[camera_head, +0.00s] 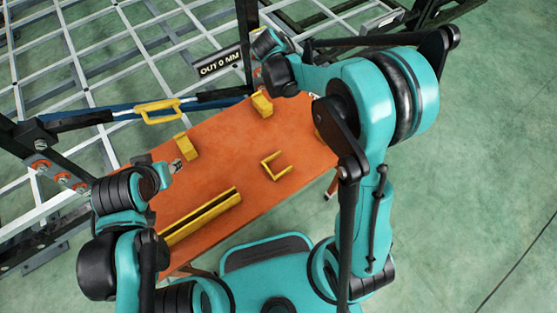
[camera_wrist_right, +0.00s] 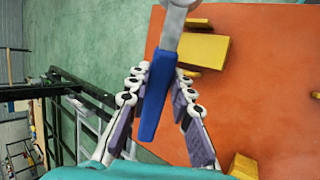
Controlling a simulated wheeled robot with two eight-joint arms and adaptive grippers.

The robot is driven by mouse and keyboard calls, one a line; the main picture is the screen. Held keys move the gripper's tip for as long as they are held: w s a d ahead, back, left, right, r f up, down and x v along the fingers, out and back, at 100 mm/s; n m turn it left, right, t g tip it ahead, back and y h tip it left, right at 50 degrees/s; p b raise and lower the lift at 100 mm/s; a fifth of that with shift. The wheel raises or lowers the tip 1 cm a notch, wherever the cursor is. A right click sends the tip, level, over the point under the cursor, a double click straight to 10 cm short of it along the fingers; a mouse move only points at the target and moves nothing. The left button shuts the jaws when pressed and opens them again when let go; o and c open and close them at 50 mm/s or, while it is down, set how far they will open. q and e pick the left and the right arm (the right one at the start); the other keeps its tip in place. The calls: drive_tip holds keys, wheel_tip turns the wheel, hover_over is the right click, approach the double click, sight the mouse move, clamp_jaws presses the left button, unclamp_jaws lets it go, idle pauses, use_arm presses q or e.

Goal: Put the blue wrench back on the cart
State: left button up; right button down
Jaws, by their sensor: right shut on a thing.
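The blue wrench (camera_wrist_right: 156,92) is between the fingers of my right gripper (camera_wrist_right: 160,80) in the right wrist view. Its blue handle lies along the fingers and its silver head points to the top edge. My right gripper is shut on it. In the head view my right arm hides most of that gripper and the wrench. The orange cart (camera_head: 225,135) stands in the middle of the head view; its top (camera_wrist_right: 270,100) fills the right of the wrist view, behind the wrench head. My left gripper (camera_head: 176,166) is by the cart's left side, too small to read.
Yellow blocks (camera_head: 262,104) (camera_head: 187,147), a yellow U-shaped holder (camera_head: 276,166) and a long yellow channel (camera_head: 200,217) are on the cart. The metal frame (camera_head: 90,70) lies beyond, with a yellow-handled bar (camera_head: 160,110) and a sign reading "OUT 0 MM" (camera_head: 220,63).

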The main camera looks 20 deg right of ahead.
use_arm(q)
wheel_tip(320, 180, up, 7)
drive_tip(key=p, duration=0.6)
use_arm(e)
drive_tip(key=s+a+r+m+t+y, duration=0.1)
drive_tip(key=s+a+m+y, duration=0.25)
drive_tip(key=s+m, duration=0.55)
drive_tip(key=s+a+r+m+y, duration=0.1)
drive_tip(key=s+a+m+y, duration=0.2)
drive_tip(key=s+m+y, duration=0.55)
drive_tip(key=w+f+h+b, duration=0.1)
drive_tip(key=w+f+b, duration=0.1)
drive_tip(key=w+f, duration=0.1)
drive_tip(key=w+a+f+h+b, duration=0.1)
drive_tip(key=w+f+b, duration=0.1)
drive_tip(key=f+b, duration=0.1)
drive_tip(key=w+a+f+n+h+b, duration=0.1)
drive_tip(key=w+f+b, duration=0.1)
drive_tip(key=f, duration=0.3)
drive_tip(key=shift+w+a+f+h, duration=0.1)
drive_tip(key=shift+w+a+h, duration=0.1)
drive_tip(key=shift+w, duration=0.2)
drive_tip(key=shift+w+a+f+h, duration=0.1)
drive_tip(key=shift+w+h, duration=0.1)
drive_tip(key=shift+w, duration=0.2)
use_arm(q)
wheel_tip(320, 180, down, 7)
use_arm(e)
drive_tip(key=shift+r, duration=0.15)
